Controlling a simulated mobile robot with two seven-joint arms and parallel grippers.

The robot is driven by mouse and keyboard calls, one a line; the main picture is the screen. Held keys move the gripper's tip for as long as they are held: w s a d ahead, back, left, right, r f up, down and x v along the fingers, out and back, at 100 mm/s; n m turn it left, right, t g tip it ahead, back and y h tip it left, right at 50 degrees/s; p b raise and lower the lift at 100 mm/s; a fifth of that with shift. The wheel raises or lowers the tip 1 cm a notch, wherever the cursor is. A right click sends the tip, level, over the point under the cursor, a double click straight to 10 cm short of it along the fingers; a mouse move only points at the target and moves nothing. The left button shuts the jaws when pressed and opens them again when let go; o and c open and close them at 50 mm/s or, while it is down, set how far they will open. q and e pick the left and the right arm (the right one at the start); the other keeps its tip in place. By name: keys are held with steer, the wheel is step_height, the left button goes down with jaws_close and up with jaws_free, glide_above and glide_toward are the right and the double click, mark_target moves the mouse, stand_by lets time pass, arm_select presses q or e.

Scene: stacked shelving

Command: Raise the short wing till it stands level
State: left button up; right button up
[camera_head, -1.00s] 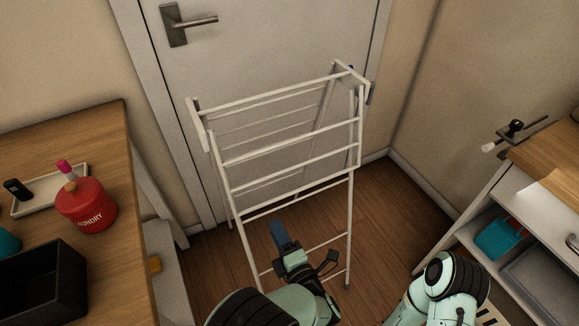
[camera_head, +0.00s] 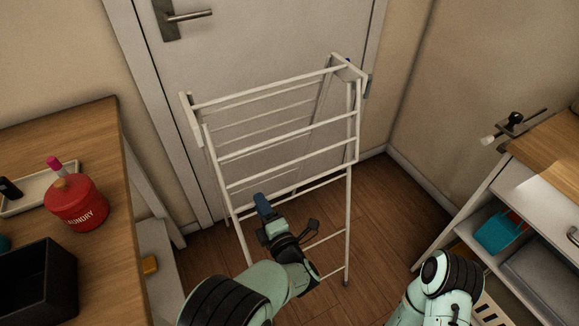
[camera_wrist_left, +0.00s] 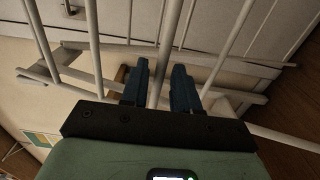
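A white drying rack (camera_head: 285,127) stands upright in front of the door. Its front wing (camera_head: 290,152), a barred panel, hangs down on the near side. I cannot tell from these views whether this is the short one. My left gripper (camera_head: 262,206) is just below the wing's lower bar, in front of the rack. In the left wrist view its two blue fingers (camera_wrist_left: 161,88) are apart, and a white bar (camera_wrist_left: 170,35) runs through the gap between them as seen; contact cannot be told. My right arm shows at the lower right, but its gripper is out of view.
A wooden table (camera_head: 95,130) at left holds a red laundry tin (camera_head: 77,205), a tray (camera_head: 40,192) and a black box (camera_head: 38,285). A white shelf unit (camera_head: 470,218) with a teal item (camera_head: 497,233) stands at right. Floor (camera_head: 385,205) is clear right of the rack.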

arm_select(q)
jaws_close()
steer(key=shift+s+d+r, duration=0.1)
steer(key=shift+s, duration=0.05)
steer(key=shift+s+d+r+p, duration=0.2)
steer(key=shift+s+d+p, duration=0.1)
steer(key=shift+s, duration=0.3)
steer(key=shift+s+d+r+p, duration=0.15)
steer(key=shift+s+r+p, duration=0.1)
steer(key=shift+s, duration=0.35)
steer(key=shift+s+d+r+p, duration=0.2)
steer(key=shift+s+d+p, duration=0.1)
steer(key=shift+s, duration=0.3)
steer(key=shift+s+d+r+p, duration=0.25)
steer(key=shift+s+r+p, duration=0.1)
steer(key=shift+s, duration=0.2)
steer(key=shift+s+d+r+p, duration=0.25)
steer(key=shift+s+r, duration=0.15)
steer(key=shift+s, duration=0.2)
steer(key=shift+s+d+r+p, duration=0.2)
steer(key=shift+s+r+p, duration=0.15)
steer(key=shift+s, duration=0.2)
